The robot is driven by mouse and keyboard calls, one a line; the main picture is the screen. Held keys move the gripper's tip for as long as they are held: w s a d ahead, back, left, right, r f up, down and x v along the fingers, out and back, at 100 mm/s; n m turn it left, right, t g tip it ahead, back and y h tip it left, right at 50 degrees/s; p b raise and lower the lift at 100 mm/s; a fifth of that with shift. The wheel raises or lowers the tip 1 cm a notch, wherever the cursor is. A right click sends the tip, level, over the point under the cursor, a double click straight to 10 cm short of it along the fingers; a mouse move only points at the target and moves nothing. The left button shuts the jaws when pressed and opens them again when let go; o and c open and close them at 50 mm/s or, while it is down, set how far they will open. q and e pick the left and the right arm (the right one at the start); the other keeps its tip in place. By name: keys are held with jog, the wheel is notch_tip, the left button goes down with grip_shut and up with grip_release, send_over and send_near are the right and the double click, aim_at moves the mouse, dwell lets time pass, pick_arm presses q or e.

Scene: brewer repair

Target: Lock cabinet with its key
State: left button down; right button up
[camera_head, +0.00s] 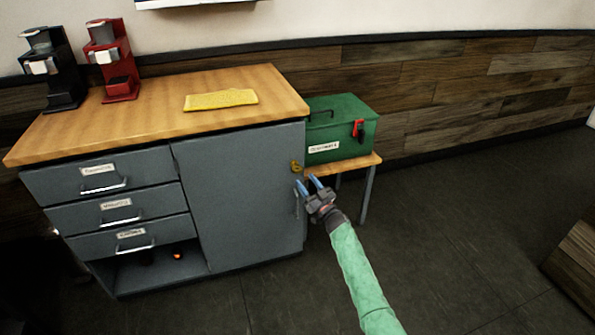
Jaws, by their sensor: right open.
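The grey cabinet (235,200) stands under a wooden top, with its door shut. A small yellow key or lock piece (296,167) sits at the upper right edge of the door. My right gripper (308,186) is open, with blue fingertips just below and right of the yellow piece. Nothing shows between its fingers, and I cannot tell whether a fingertip touches the door. A door handle (297,204) shows just left of the gripper, partly hidden by it. My left gripper is not in view.
A green box (340,128) with a red latch stands on a small wooden table (345,167) right of the cabinet. Three labelled drawers (115,205) are at left. A yellow cloth (221,99), a black brewer (55,75) and a red brewer (112,62) are on top.

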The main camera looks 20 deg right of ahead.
aim_at(298, 169)
jog(key=x, duration=0.4)
jog(key=shift+w+a+r, duration=0.1)
jog(key=shift+w+r, duration=0.1)
jog(key=shift+w, duration=0.15)
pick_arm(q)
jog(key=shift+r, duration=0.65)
pick_arm(e)
jog(key=shift+w+a+r, duration=0.2)
jog(key=shift+w+r, duration=0.05)
jog(key=shift+w, duration=0.4)
jog(key=c, duration=0.7)
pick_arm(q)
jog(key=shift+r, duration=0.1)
